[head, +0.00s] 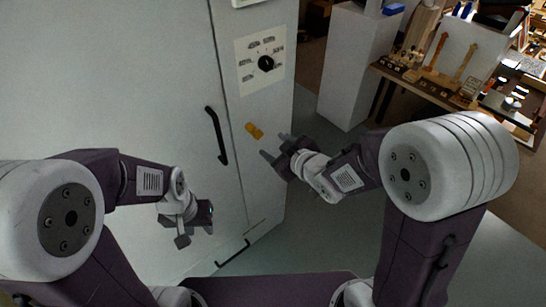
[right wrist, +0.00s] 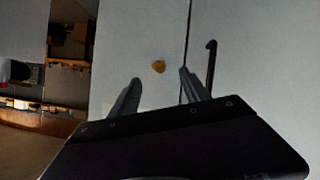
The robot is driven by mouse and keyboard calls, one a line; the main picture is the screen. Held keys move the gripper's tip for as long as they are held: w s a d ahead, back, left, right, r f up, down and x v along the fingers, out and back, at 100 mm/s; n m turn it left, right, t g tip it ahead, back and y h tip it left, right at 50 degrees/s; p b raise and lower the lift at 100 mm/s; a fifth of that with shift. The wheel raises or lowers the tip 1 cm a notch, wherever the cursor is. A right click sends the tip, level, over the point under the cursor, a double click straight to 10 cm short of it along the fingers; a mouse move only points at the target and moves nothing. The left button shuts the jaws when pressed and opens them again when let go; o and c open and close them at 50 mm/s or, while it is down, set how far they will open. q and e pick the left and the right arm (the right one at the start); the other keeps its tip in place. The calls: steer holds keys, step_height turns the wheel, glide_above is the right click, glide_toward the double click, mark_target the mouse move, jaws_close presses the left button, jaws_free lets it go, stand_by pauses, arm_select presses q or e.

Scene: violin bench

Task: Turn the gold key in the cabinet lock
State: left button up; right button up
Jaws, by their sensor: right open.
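The lock behind the key is too small to make out. My right gripper (head: 275,147) is open and empty, just right of and below the key in the head view, apart from it. My left gripper (head: 192,226) hangs in front of the cabinet door at the lower left; I cannot make out its finger gap.
A black door handle (head: 216,135) is left of the key, and a lower handle (head: 232,253) is near the floor. A white pedestal (head: 355,65) and a cluttered workbench (head: 425,85) stand at the right.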

mark_target(258, 134)
steer(key=shift+t, duration=0.4)
steer(key=b+x, duration=0.1)
steer(key=x, duration=0.7)
steer(key=shift+w+a, duration=0.1)
steer(key=shift+a, duration=0.05)
steer(key=shift+w+a+f, duration=0.15)
steer(key=shift+w, duration=0.25)
arm_select(q)
step_height(258, 134, down, 3)
steer(key=shift+a+r, duration=0.15)
